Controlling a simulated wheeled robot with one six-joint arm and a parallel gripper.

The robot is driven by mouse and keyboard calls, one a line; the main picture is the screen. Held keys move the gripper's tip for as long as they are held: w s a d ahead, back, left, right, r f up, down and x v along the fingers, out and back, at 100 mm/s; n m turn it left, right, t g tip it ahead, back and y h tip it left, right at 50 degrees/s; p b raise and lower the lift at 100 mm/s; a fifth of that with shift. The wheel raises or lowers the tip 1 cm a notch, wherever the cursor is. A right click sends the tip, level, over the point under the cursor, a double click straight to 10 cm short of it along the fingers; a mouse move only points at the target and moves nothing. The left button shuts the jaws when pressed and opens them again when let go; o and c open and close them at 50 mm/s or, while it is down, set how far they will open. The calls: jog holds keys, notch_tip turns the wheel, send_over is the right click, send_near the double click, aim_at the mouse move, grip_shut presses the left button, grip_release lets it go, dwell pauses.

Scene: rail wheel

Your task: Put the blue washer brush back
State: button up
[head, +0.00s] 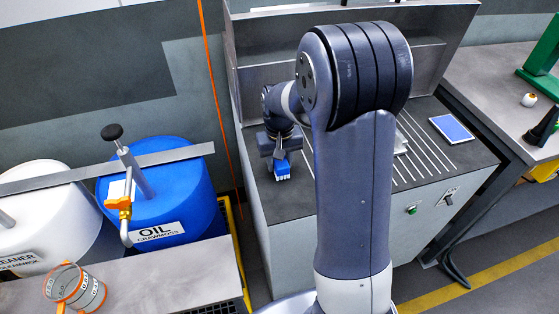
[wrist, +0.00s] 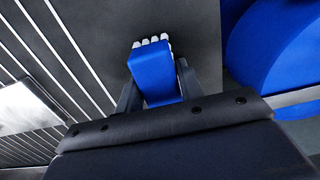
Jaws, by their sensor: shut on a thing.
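The blue washer brush (head: 282,169) has a blue block body and a row of white bristle tufts. My gripper (head: 279,153) is shut on it and holds it over the left end of the dark worktop (head: 262,196). In the wrist view the brush (wrist: 154,75) sits between the two dark fingers of my gripper (wrist: 155,88), with its white tufts at the far end. I cannot tell whether the brush touches the worktop.
My arm hides the middle of the worktop. White grooves run across its right part, with a blue pad (head: 452,128) near the right edge. A blue oil drum (head: 165,190) and a white cleaner drum (head: 45,215) stand to the left.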

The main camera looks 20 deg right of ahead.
jog(key=shift+f, duration=0.2)
jog(key=o, duration=1)
jog(key=shift+c, duration=0.2)
jog(key=shift+r, duration=0.1)
notch_tip(320, 180, up, 12)
jog(key=shift+r, duration=0.1)
